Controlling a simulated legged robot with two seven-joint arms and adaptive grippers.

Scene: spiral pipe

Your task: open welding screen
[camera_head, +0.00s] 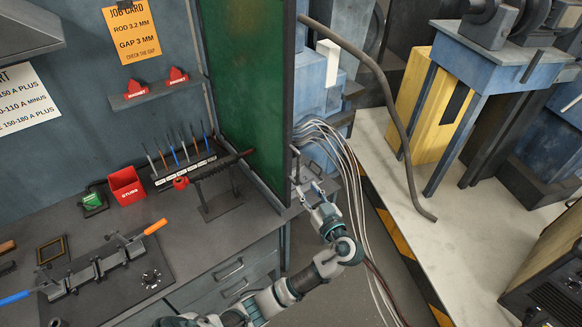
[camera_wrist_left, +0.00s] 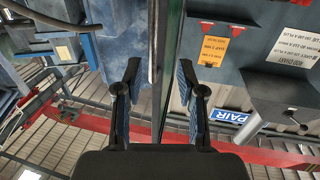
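The welding screen (camera_head: 252,88) is a green panel in a dark frame. It stands upright at the right end of the workbench, jutting out from the wall. My left gripper (camera_head: 302,172) is at the lower part of the screen's near edge. In the left wrist view my left gripper (camera_wrist_left: 158,72) has its two fingers spread, with the narrow edge of the screen (camera_wrist_left: 170,50) running between them. I cannot tell whether either finger touches it. My right gripper is not in view.
The workbench (camera_head: 105,228) holds a red cup (camera_head: 126,186), a rack of rods (camera_head: 183,160) and a clamp fixture (camera_head: 100,265). Pale cables (camera_head: 345,165) hang right of my left gripper. A bent pipe (camera_head: 385,85) and a blue stand (camera_head: 470,75) are farther right.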

